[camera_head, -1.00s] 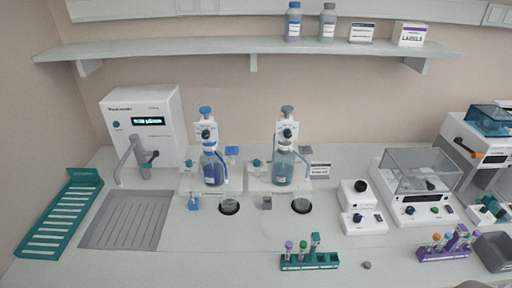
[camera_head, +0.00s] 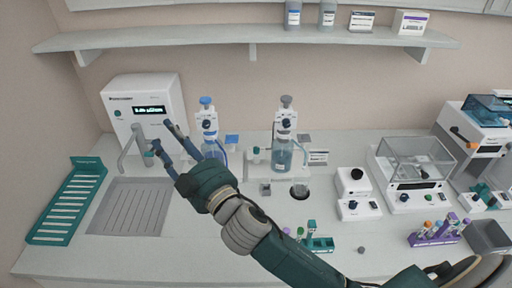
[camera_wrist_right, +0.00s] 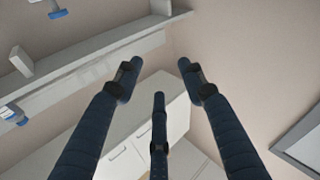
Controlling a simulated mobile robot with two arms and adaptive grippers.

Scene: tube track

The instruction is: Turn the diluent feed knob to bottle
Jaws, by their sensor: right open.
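Two bottle dispensers stand mid-bench, one blue-topped (camera_head: 206,122) and one grey-topped (camera_head: 286,122). Each has a dark round knob on its white head: the blue-topped one's knob (camera_head: 206,125) and the grey-topped one's knob (camera_head: 286,124). A small teal-topped part (camera_head: 256,154) is left of the grey-topped bottle. I cannot read which is the diluent feed knob or any setting. My right gripper (camera_head: 164,136) is open and empty, left of the blue-topped dispenser; its spread fingers also show in the right wrist view (camera_wrist_right: 159,74). My right arm hides the lower blue-topped dispenser. My left gripper is not in view.
A white water unit (camera_head: 145,105) with a spout stands behind my right gripper. A grey drain tray (camera_head: 130,207) and teal rack (camera_head: 68,203) are at left. A balance (camera_head: 410,175) is at right. A wall shelf (camera_head: 190,44) runs above.

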